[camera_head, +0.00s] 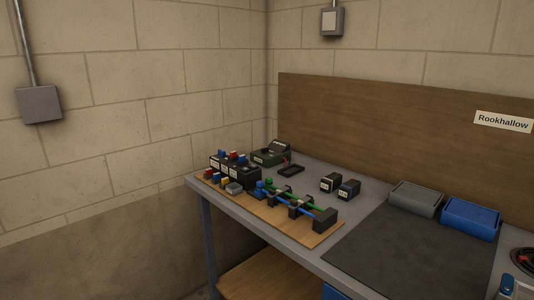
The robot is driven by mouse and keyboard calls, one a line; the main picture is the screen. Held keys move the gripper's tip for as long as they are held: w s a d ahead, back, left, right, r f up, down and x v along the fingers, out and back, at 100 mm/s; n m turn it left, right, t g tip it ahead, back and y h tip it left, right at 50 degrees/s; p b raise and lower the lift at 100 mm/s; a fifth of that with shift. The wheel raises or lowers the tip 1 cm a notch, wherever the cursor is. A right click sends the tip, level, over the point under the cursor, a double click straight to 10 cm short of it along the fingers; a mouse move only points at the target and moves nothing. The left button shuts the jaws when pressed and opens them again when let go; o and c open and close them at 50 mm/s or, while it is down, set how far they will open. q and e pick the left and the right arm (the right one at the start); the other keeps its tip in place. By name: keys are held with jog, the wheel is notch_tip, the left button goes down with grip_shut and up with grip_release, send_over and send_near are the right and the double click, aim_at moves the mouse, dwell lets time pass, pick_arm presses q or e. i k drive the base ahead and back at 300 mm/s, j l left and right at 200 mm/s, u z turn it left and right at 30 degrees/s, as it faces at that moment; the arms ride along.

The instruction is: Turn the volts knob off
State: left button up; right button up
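No knob marked volts can be made out at this size. A wooden board (262,212) on the bench carries several black blocks with white labels (236,176), small red, blue and yellow parts, and green and blue rods (286,201) running to a black end block (325,219). A dark green instrument (271,154) with a raised black top stands behind the board near the wall corner. Its controls are too small to tell. Neither of my grippers shows in the head view.
The grey bench (318,258) stands against a wooden back panel (380,133). A dark mat (410,252) lies clear. A round black-and-red item (526,261) is cut off at right.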

aim_at(265, 150)
jog(key=i+j+u, duration=0.25)
jog(key=i+j, duration=0.6)
jog(key=j, duration=0.1)
